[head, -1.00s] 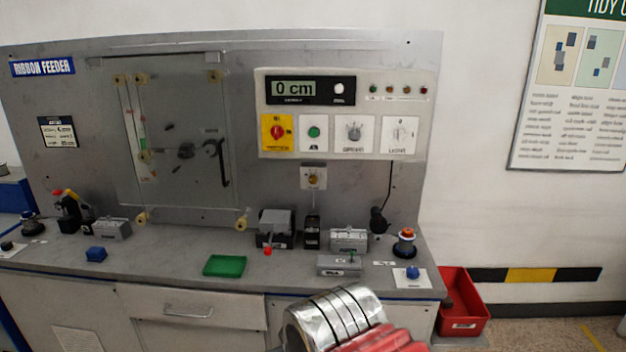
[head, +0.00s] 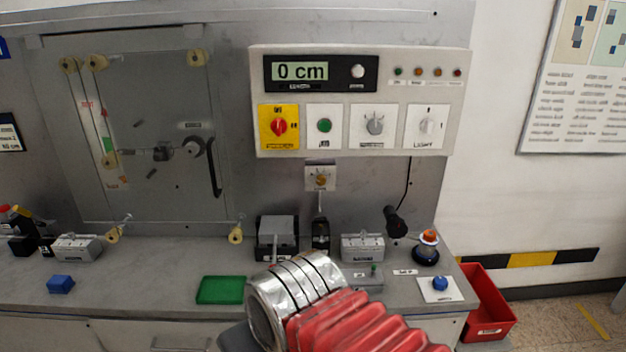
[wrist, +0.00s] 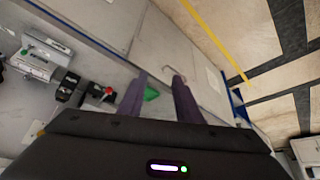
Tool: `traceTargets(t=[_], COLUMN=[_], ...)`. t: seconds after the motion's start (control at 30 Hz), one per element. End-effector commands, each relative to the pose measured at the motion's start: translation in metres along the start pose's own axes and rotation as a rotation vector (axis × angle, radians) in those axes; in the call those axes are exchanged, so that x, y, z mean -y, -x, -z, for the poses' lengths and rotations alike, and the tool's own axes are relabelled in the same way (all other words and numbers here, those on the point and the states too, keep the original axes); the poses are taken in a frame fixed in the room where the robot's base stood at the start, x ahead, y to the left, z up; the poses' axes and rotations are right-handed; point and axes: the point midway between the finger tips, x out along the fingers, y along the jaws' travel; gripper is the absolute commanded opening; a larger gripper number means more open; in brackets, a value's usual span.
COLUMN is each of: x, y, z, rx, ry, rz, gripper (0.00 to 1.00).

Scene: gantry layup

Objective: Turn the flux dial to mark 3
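No label reading "flux" is legible. A small square plate with a brass-coloured dial (head: 320,179) is mounted on the upright board just below the white control panel, above a dark bottle-like device (head: 320,234). A grey knob (head: 375,123) and a white light knob (head: 427,127) sit on the panel; their marks are too small to read. My gripper (wrist: 160,76) shows in the wrist view with its two dark fingers apart and nothing between them, above the bench and away from any dial. In the head view my arm hides part of the bench front, and the gripper is not seen.
The panel (head: 460,95) also carries a display reading 0 cm, a red switch on yellow (head: 279,125) and a green button (head: 324,125). Grey blocks (head: 362,247), a green tray (head: 221,290) and a blue knob (head: 440,284) occupy the bench. A red bin (head: 489,305) stands at right.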

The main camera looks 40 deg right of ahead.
Motion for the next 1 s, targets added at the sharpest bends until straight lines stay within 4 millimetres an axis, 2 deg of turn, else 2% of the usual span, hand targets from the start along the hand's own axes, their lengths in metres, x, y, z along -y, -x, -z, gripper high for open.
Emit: traceTargets(t=[0.4, 0.57, 0.77, 1.0], x=[0.0, -0.001, -0.007, -0.042], y=[0.0, -0.001, -0.017, -0.048], z=[0.0, 0.003, 0.03, 0.089], rx=[0.0, -0.007, -0.078, -0.255], ry=[0.0, -0.006, -0.053, -0.16], rz=[0.0, -0.001, -0.014, -0.056], gripper=[0.31, 0.42, 0.42, 0.42])
